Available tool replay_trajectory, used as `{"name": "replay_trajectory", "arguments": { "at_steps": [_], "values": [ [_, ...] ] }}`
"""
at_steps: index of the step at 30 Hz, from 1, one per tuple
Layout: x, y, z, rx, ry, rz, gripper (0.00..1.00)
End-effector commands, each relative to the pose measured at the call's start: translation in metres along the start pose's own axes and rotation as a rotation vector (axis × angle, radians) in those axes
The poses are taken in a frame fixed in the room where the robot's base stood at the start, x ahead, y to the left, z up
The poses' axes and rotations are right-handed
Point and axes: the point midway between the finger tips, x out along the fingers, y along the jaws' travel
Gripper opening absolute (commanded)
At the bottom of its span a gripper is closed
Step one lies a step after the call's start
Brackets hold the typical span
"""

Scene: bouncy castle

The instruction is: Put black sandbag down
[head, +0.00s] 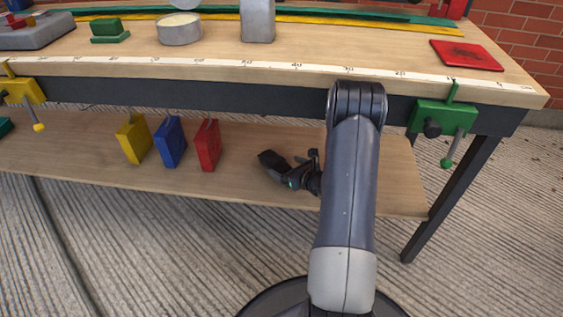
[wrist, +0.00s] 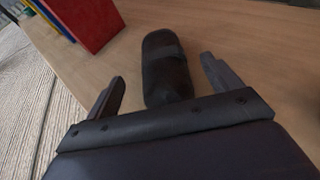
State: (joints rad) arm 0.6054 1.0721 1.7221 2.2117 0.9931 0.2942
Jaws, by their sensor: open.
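The black sandbag (wrist: 166,62) lies on the bare wood of the workbench's lower shelf (head: 75,150). It is a dark rounded roll with a band across it. In the head view the sandbag (head: 270,160) shows as a small dark shape at the end of my arm. My gripper (wrist: 163,70) is open, with one finger on each side of the sandbag's near end and a gap to each finger. The near end is close to the gripper's palm; I cannot tell whether they touch. In the head view my gripper (head: 293,177) is low over the shelf, partly hidden by my arm.
Yellow (head: 134,140), blue (head: 170,143) and red (head: 207,146) blocks stand left of the sandbag. The bench top (head: 330,50) overhangs the shelf. A green clamp (head: 443,116) hangs at the right. The shelf between the red block and the sandbag is clear.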

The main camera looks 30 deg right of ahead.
Motion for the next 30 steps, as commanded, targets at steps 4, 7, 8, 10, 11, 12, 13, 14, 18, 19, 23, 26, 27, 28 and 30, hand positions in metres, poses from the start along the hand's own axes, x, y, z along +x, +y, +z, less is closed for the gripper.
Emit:
{"name": "replay_trajectory", "arguments": {
  "at_steps": [4,7,8,10,11,12,13,14,18,19,23,26,27,28,30],
  "values": [
    [-0.036,-0.001,0.003,0.004,0.002,-0.004,0.85],
    [-0.054,-0.001,0.003,0.003,0.001,-0.004,0.85],
    [-0.058,-0.001,0.002,0.003,0.001,-0.003,0.85],
    [-0.066,-0.001,0.002,0.002,0.001,-0.002,0.85],
    [-0.069,-0.001,0.002,0.002,0.0,-0.002,0.85],
    [-0.072,0.0,0.001,0.001,0.0,-0.001,0.85],
    [-0.073,0.0,0.001,0.001,0.001,-0.001,0.85],
    [-0.075,0.0,0.001,0.001,0.001,-0.001,0.85],
    [-0.077,0.0,0.0,0.0,0.0,0.0,0.85],
    [-0.076,0.0,0.0,0.0,0.0,0.0,0.85],
    [-0.076,0.0,0.0,0.0,0.0,0.0,0.85],
    [-0.076,0.0,0.0,0.0,0.0,0.0,0.85],
    [-0.076,0.0,0.0,0.0,0.0,0.0,0.85],
    [-0.076,0.0,0.0,0.0,0.0,0.0,0.85],
    [-0.076,0.0,0.0,0.0,0.0,0.0,0.85]
  ]
}}
